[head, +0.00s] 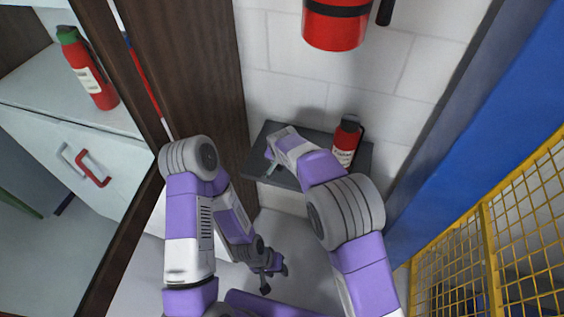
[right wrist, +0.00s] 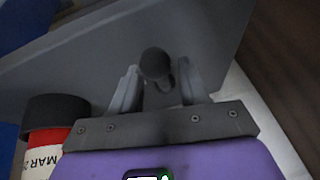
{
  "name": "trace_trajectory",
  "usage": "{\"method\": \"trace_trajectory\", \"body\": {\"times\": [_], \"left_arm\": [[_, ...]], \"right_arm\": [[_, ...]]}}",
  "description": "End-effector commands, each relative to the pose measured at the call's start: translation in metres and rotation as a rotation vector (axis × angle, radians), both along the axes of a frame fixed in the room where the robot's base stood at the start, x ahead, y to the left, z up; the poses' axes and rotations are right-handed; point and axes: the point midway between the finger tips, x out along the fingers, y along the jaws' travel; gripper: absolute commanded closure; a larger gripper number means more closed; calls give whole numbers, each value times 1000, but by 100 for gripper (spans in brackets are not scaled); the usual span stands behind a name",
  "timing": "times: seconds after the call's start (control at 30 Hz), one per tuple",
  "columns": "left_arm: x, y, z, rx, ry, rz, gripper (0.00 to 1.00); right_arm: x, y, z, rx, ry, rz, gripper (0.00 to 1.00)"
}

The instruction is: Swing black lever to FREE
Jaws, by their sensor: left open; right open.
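The black lever (right wrist: 155,66) shows in the right wrist view as a dark round knob on a short stem, in front of a grey plate. My right gripper (right wrist: 157,88) is open, with one finger on each side of the lever; I cannot tell whether either finger touches it. In the head view my right gripper (head: 271,165) is at the left part of a dark grey shelf (head: 273,130), and my wrist hides the lever. My left gripper (head: 276,278) is open and empty, low over the floor. No FREE marking is readable.
A red bottle with a black cap (head: 346,142) stands on the shelf, right of my right wrist; it also shows in the right wrist view (right wrist: 46,140). A red extinguisher (head: 335,25) hangs above. A yellow mesh fence (head: 485,240) is at right, brown posts (head: 190,60) at left.

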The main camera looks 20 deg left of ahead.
Motion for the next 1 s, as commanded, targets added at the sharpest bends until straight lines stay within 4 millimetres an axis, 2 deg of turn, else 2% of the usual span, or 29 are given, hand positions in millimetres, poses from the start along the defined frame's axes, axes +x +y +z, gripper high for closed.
{"method": "trace_trajectory", "body": {"times": [0.27, 0.53, 1.0], "left_arm": [[0, 0, 0, 0, 0, 0, 57], [0, 0, 0, 0, 0, 0, 57], [0, 0, 1, 0, 0, 0, 57]], "right_arm": [[1, 0, -1, 0, 1, 0, 57], [0, 0, -2, -1, 2, 0, 99], [-5, 6, -5, -4, 12, 33, 100]]}}
